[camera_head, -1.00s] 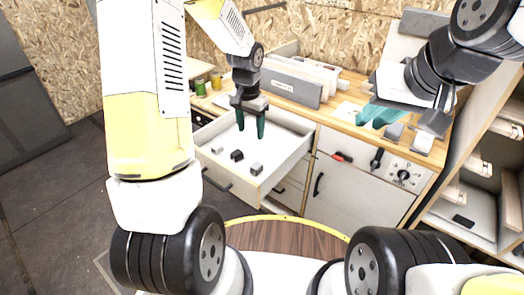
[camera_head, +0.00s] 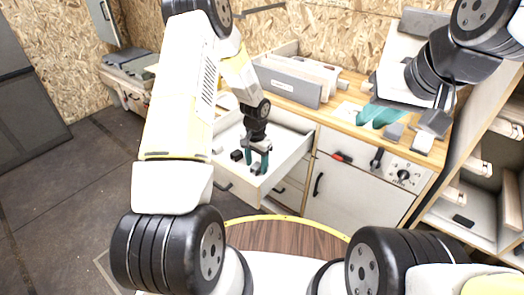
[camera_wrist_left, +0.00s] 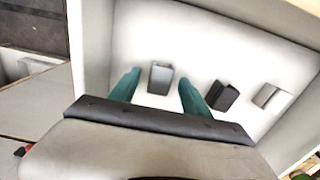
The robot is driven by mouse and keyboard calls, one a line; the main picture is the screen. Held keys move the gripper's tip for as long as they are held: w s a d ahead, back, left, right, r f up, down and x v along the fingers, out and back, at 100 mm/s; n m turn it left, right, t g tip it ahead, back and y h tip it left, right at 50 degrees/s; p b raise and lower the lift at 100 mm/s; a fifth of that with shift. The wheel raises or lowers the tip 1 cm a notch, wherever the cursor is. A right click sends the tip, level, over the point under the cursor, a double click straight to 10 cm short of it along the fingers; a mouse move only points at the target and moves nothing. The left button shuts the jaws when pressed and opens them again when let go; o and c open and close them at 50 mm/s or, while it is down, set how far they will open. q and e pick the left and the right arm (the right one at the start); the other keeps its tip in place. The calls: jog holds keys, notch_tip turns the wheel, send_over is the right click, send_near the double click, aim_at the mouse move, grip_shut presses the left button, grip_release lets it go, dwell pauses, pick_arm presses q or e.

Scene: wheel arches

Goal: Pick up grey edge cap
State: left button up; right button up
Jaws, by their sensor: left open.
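A grey edge cap (camera_wrist_left: 161,77), a small dark-faced block, lies on the white floor of the open drawer (camera_head: 282,178). It also shows in the head view (camera_head: 256,169). My left gripper (camera_head: 258,164) is lowered into the drawer, open, with its teal fingers on either side of the cap. In the left wrist view the cap lies between and just beyond the fingertips (camera_wrist_left: 157,86), with gaps on both sides. My right gripper (camera_head: 380,115) is over the worktop at the right; its finger gap is unclear.
A black block (camera_wrist_left: 222,95) lies close beside one left finger, and a pale block (camera_wrist_left: 271,97) lies farther along the drawer. Drawer walls surround them. The wooden worktop (camera_head: 345,101) holds a grey box (camera_head: 290,88). Shelving (camera_head: 490,195) stands at the right.

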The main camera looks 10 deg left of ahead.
aim_at(257, 165)
pick_arm(q)
jog(key=shift+f, duration=0.15)
grip_shut()
notch_tip(257, 165, up, 10)
dwell(0.7)
